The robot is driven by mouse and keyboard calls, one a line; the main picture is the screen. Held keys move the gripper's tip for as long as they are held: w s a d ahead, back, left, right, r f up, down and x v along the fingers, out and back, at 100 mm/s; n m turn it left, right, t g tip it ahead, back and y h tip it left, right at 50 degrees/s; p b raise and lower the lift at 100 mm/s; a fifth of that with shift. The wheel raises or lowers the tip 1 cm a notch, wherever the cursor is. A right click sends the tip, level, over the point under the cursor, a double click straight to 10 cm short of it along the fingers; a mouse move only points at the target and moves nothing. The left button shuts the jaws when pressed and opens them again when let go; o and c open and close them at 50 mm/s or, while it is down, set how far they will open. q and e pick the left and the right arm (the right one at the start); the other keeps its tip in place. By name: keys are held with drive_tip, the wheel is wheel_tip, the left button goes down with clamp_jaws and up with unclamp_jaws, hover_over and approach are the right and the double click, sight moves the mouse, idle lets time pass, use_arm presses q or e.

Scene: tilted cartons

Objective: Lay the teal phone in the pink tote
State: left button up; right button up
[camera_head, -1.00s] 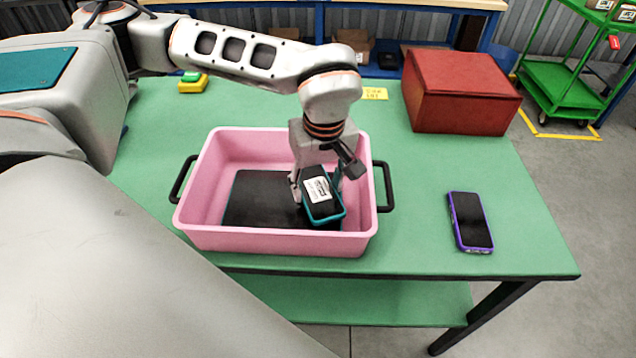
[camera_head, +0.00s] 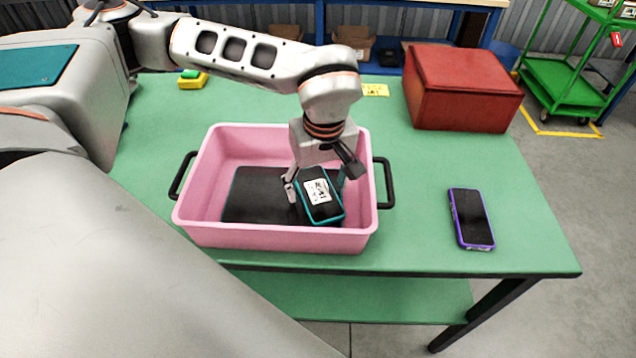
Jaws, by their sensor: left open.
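The teal phone (camera_head: 323,205), dark-faced with a teal rim and a white label, is inside the pink tote (camera_head: 270,238), toward its right side. It appears to rest on a flat black, teal-edged item (camera_head: 255,195) on the tote's floor. Whether it lies quite flat I cannot tell. My left gripper (camera_head: 314,190) reaches down into the tote from above. It is open, with one finger on each side of the phone's far part. The gripper hides part of the tote's back wall. My right gripper is not in view.
A purple-cased phone (camera_head: 471,218) lies on the green table (camera_head: 420,240) right of the tote. A red box (camera_head: 462,90) stands at the back right. A yellow-green button box (camera_head: 192,79) and a yellow note (camera_head: 375,90) are behind the tote. The tote has black side handles.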

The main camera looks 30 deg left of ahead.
use_arm(q)
wheel_tip(320, 180, up, 13)
drive_tip(key=s+d+p, duration=0.1)
drive_tip(key=shift+d, duration=0.2)
drive_tip(key=shift+f, duration=0.1)
idle(0.4)
